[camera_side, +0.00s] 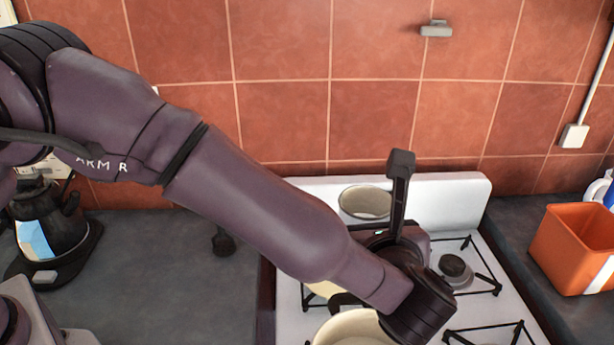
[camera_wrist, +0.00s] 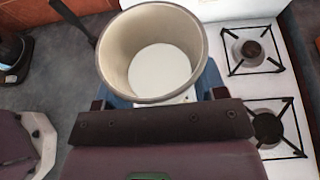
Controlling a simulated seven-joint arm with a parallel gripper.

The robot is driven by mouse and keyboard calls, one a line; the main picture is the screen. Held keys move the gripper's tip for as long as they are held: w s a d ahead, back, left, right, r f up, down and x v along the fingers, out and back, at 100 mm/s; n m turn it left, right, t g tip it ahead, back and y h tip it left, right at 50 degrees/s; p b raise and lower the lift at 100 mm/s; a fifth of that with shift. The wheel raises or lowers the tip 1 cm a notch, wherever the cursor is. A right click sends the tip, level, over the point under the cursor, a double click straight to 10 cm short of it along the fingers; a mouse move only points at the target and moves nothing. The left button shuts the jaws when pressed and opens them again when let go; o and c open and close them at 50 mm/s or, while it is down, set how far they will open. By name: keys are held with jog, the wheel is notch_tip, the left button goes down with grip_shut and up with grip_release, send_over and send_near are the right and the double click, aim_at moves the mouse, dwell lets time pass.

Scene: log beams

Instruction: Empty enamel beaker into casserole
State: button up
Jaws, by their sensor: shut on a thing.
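The beaker (camera_wrist: 116,68) has a grey rim and cream inside, and it fills the upper middle of the wrist view. A pale white round area shows at its bottom; I cannot tell whether this is contents or bare base. My gripper (camera_wrist: 157,97) is shut on the beaker, with blue fingers on either side of it. In the side view the beaker (camera_side: 366,203) shows behind my arm above the stove, mouth up and roughly upright. A cream pot, seemingly the casserole (camera_side: 340,327), stands at the stove's front, partly hidden by my wrist and cut by the frame.
The white stove (camera_side: 480,262) has black burner grates (camera_side: 490,282) right of my wrist. An orange bin (camera_side: 570,248) stands on the right counter. A dark kettle (camera_side: 45,222) stands on the left counter (camera_side: 160,270), which is mostly clear. A tiled wall (camera_side: 280,110) closes off the back.

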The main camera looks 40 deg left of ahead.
jog(key=s+d+f, duration=0.1)
jog(key=s+d, duration=0.5)
jog(key=d, duration=0.3)
notch_tip(320, 180, down, 11)
jog(key=d+g+h, duration=0.1)
jog(key=h, duration=0.3)
jog(key=shift+s+d+g, duration=0.25)
jog(key=shift+s+g, duration=0.15)
jog(key=shift+s+d+r+n+g+h, duration=0.15)
jog(key=shift+g+h, duration=0.15)
jog(key=shift+h, duration=0.2)
jog(key=shift+w+r+n+g+h, duration=0.15)
jog(key=shift+g+h, duration=0.15)
jog(key=shift+h, duration=0.2)
jog(key=shift+s, duration=0.1)
